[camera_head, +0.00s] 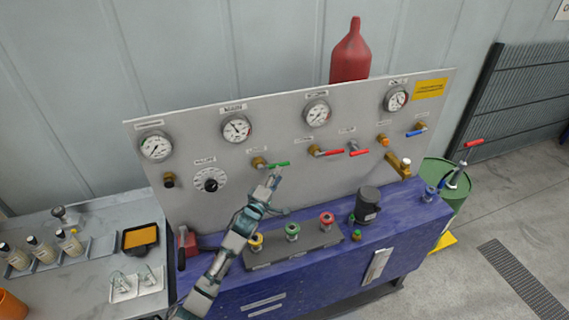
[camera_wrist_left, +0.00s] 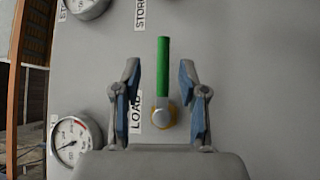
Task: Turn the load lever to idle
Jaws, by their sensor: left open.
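The load lever has a green handle (camera_head: 278,164) on a brass valve in the middle of the grey panel (camera_head: 225,200). The handle points right, roughly level. In the left wrist view, which is turned on its side, the green handle (camera_wrist_left: 163,66) stands upright beside the LOAD label. My left gripper (camera_head: 274,178) is open in front of the panel at the lever. In the wrist view its blue-padded fingers (camera_wrist_left: 159,85) stand on either side of the handle, with gaps on both sides. My right gripper is not in view.
Red-handled levers (camera_head: 331,153) sit right of the load lever, and a black-and-white dial (camera_head: 209,180) sits left. Several gauges line the panel top. Below my arm, a dark block carries yellow, green and red knobs (camera_head: 292,230) on the blue bench (camera_head: 400,215). A dark cylinder (camera_head: 367,205) stands right.

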